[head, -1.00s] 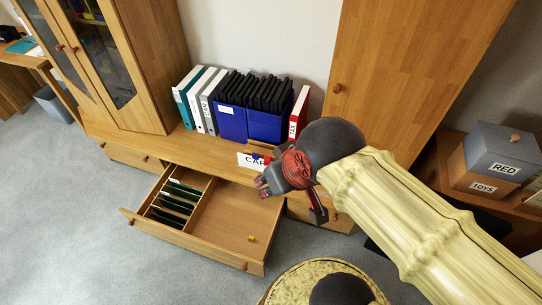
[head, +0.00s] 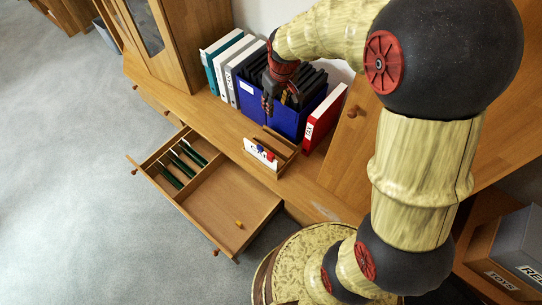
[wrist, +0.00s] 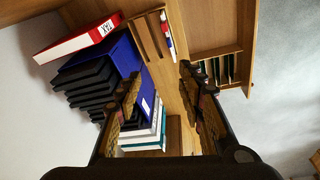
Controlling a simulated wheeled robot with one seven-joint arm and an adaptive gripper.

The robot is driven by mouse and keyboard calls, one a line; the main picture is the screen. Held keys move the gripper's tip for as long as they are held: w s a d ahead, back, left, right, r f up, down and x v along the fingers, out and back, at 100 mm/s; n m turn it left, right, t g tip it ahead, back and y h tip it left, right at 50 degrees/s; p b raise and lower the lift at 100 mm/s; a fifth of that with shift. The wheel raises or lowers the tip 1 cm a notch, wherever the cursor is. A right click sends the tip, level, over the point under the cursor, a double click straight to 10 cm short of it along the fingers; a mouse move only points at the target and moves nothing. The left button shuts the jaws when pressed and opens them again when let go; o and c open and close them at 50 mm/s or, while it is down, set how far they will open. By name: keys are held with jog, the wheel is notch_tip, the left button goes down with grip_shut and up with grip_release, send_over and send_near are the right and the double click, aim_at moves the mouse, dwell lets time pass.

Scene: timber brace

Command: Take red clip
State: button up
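The small red clip (head: 271,157) sits on the upper edge of a white card, beside a blue clip (head: 260,149). The card (head: 254,152) stands at the front of a wooden holder on the cabinet top. In the wrist view the red clip (wrist: 163,17) shows near the top, beyond my fingers, with the blue clip lower along the card. My gripper (head: 272,102) is above the cabinet top, in front of the blue file boxes, apart from the clip. In the wrist view its two fingers (wrist: 160,108) are spread with nothing between them.
Blue boxes of black files (head: 283,118) stand behind the gripper. White and teal binders (head: 222,62) are to the left, a red binder (head: 324,118) to the right. An open drawer (head: 215,195) below holds green dividers and a small yellow item (head: 239,224).

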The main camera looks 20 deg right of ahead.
jog(key=n+g, duration=0.1)
jog(key=n, duration=0.1)
send_over(271, 154)
notch_tip(271, 154, down, 15)
jog(key=shift+n+g, duration=0.6)
jog(key=shift+g, duration=0.2)
jog(key=f, duration=2)
jog(key=shift+d+f, duration=0.2)
jog(key=shift+f, duration=0.05)
jog(key=f, duration=0.2)
jog(key=f+b, duration=0.1)
jog(key=f, duration=0.1)
jog(key=f+b, duration=0.1)
jog(key=shift+a+f, duration=0.3)
jog(key=shift+f, duration=0.1)
jog(key=shift+r, duration=0.1)
jog(key=shift+c, duration=0.3)
jog(key=c, duration=0.8)
jog(key=shift+c, duration=0.5)
